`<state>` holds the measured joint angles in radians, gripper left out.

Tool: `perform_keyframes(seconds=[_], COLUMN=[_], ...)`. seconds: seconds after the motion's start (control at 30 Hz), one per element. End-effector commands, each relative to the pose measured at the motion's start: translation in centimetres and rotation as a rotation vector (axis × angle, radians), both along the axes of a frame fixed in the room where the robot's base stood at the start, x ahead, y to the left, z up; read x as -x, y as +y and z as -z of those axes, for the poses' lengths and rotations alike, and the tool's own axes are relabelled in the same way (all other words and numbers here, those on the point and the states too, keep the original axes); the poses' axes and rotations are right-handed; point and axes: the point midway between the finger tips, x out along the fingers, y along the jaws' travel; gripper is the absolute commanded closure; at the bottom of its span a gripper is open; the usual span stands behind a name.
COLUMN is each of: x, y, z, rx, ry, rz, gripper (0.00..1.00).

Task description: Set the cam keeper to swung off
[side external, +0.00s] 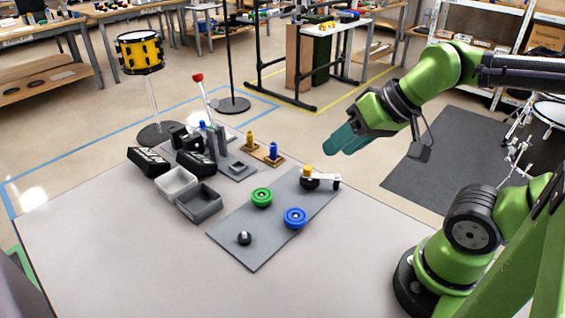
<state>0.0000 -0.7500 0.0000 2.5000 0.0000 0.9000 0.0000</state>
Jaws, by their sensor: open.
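A grey plate (260,236) lies on the table. At its far right end is a black round base with a yellow cap (307,171) and a short white bar (324,181) reaching right to a dark end. This looks like the cam keeper, but I cannot be sure at this size. A green wheel (261,197), a blue wheel (295,217) and a black ball knob (244,238) are also on the plate. My gripper (338,151) has teal fingers and is open and empty. It hangs in the air above the bar's end of the plate, apart from everything.
A wooden strip (263,154) carries yellow and blue pegs. The table front (130,270) is clear.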

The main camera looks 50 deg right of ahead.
Motion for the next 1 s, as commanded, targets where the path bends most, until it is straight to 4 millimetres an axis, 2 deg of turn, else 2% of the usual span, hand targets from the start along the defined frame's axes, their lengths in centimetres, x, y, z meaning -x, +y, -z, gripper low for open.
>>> perform_keyframes(seconds=[0.07,0.13,0.27,0.47,0.7,0.8,0.9,1.0], x=[0.0,0.0,-0.6,-5.1,-11.7,-13.8,-15.4,-16.0], y=[0.0,0.0,-0.3,-2.6,-7.4,-9.3,-10.9,-11.5], z=[0.0,0.0,1.0,1.5,2.9,3.6,3.8,2.8], rx=[0.0,0.0,-0.003,0.025,0.106,0.14,0.168,0.189], ry=[0.0,0.001,0.052,0.203,0.439,0.525,0.587,0.608], rz=[0.0,0.001,0.014,0.042,0.028,0.016,0.0,-0.018], gripper=[0.57,0.5,0.5,0.5,0.5,0.5,0.5,0.5])
